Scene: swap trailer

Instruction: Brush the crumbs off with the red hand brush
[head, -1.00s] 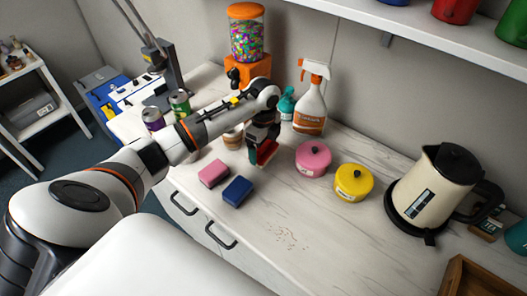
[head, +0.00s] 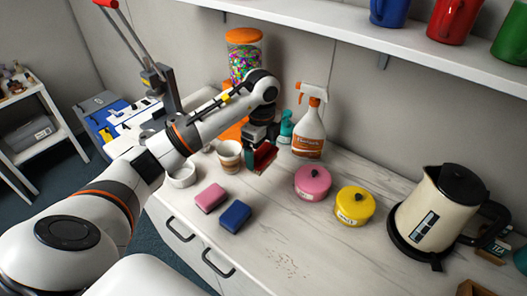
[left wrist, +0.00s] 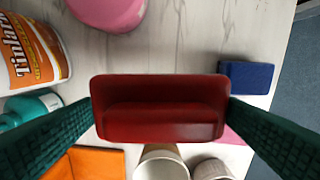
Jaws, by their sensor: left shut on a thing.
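The red hand brush (head: 262,158) is held in my left gripper (head: 261,147), above the back part of the white counter (head: 335,245). In the left wrist view its smooth red body (left wrist: 160,110) spans the space between the two dark green fingers, which press on its ends. The bristles are hidden in that view. The crumbs (head: 287,264) are a scatter of small brown specks on the counter's front part, apart from the brush and nearer to me. My right gripper is not in view.
Pink (head: 210,197) and blue (head: 235,216) sponges lie left of the crumbs. Pink (head: 312,183) and yellow (head: 354,206) pots and a kettle (head: 435,210) stand right. A spray bottle (head: 308,130) and paper cup (head: 229,155) stand near the brush.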

